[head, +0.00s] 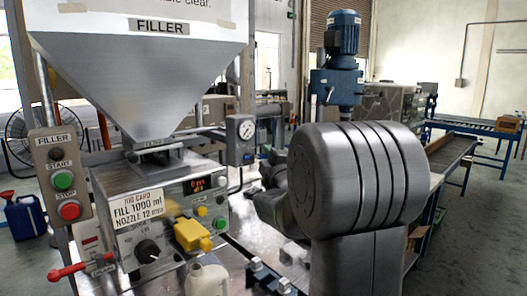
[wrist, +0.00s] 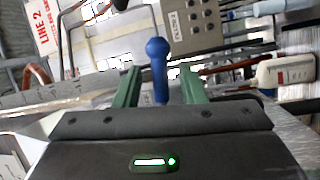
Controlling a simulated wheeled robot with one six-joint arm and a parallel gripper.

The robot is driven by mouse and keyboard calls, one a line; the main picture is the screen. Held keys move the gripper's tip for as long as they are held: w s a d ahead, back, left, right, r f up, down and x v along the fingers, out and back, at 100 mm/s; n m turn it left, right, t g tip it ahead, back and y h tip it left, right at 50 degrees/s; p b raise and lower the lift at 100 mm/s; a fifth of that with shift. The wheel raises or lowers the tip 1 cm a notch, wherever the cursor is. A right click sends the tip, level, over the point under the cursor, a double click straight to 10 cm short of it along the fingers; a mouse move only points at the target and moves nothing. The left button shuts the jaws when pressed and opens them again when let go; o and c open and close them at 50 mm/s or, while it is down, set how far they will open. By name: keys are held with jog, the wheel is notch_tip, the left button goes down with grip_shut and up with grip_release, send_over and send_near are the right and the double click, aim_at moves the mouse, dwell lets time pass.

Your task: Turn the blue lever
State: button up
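The blue lever (wrist: 158,60) has a round blue knob and a thin blue stem. In the wrist view it stands between the two green fingers of my gripper (wrist: 160,72). The fingers are apart, with a gap on each side of the lever, and neither seems to touch it. The lower end of the stem is hidden behind the dark gripper body. In the head view my own arm covers the area right of the filler, and I cannot make out the blue lever or the fingertips there.
The filler control box (head: 150,225) has knobs, buttons and a yellow part (head: 192,234). A red-handled lever (head: 68,271) sticks out at its left. A white bottle (head: 207,281) stands in front. The wrist view shows a white bottle with a red label (wrist: 286,70) at right.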

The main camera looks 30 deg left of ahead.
aim_at(266, 158)
jog(key=shift+p+x, duration=0.3)
jog(key=shift+x, duration=1.25)
grip_shut()
